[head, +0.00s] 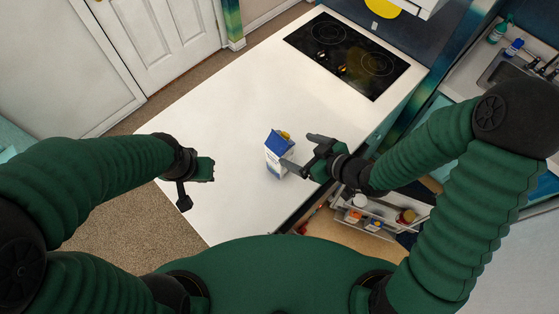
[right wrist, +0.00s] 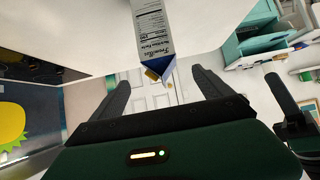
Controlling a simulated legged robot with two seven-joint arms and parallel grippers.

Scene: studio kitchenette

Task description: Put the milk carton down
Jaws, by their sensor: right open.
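The milk carton (head: 277,155) is white and blue with a blue gabled top and a yellow-orange cap. It stands upright on the white counter (head: 235,110), near its front edge. My right gripper (head: 296,151) is open just to the right of the carton, its fingers pointing at it. In the right wrist view the carton (right wrist: 153,38) appears upside down, between the spread fingers (right wrist: 160,80) and seemingly at or beyond their tips. I cannot tell whether a finger touches it. My left gripper (head: 196,186) is over the counter's left edge, apart from the carton; its jaw opening is unclear.
A black cooktop (head: 346,54) is set in the far end of the counter. An open drawer (head: 378,213) with jars and bottles lies below my right forearm. A sink (head: 505,70) with bottles is at the upper right. The counter between carton and cooktop is clear.

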